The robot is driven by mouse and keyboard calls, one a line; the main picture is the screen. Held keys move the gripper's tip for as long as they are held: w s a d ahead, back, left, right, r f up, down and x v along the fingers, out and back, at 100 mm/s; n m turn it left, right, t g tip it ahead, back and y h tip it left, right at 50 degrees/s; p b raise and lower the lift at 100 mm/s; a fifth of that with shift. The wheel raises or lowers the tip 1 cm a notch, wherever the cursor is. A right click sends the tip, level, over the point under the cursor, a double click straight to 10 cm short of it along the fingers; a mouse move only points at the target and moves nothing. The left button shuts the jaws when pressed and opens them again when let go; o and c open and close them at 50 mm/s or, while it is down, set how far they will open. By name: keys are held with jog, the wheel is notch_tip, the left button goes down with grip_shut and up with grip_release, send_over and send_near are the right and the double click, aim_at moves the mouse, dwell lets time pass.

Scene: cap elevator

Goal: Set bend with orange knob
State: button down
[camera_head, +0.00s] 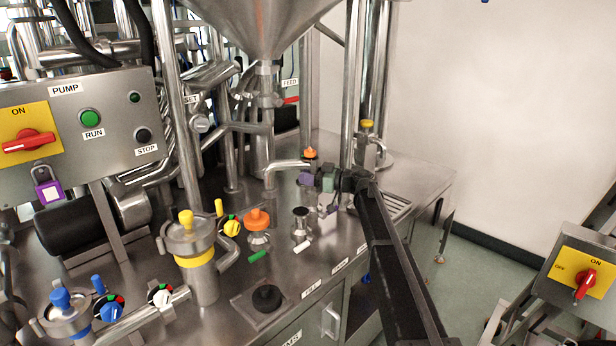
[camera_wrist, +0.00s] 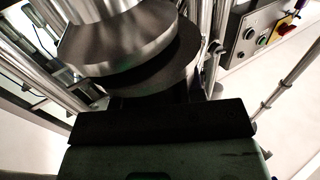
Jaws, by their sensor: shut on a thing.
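The steel bend (camera_head: 285,165) is a bent pipe at the middle of the bench, with a small orange knob (camera_head: 310,153) above its right end. My gripper (camera_head: 306,177) reaches in from the right and is shut at that right end, below the knob. In the wrist view, a round steel part (camera_wrist: 120,42) fills the space just beyond the dark finger (camera_wrist: 160,119); the grip contact is hidden. The bend's left end points down near the steel column under the hopper; whether it touches anything is unclear. A separate fitting with a larger orange knob (camera_head: 257,219) stands nearer on the bench.
A yellow-banded pot (camera_head: 196,262) and a small steel fitting (camera_head: 301,225) stand on the near bench. The hopper (camera_head: 262,25) hangs above. The pump panel (camera_head: 75,135) is at left. A fitting with a yellow top (camera_head: 367,125) stands behind my gripper.

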jog(key=c, duration=0.7)
grip_release()
jog(key=shift+c, duration=0.2)
jog(key=v, duration=1.1)
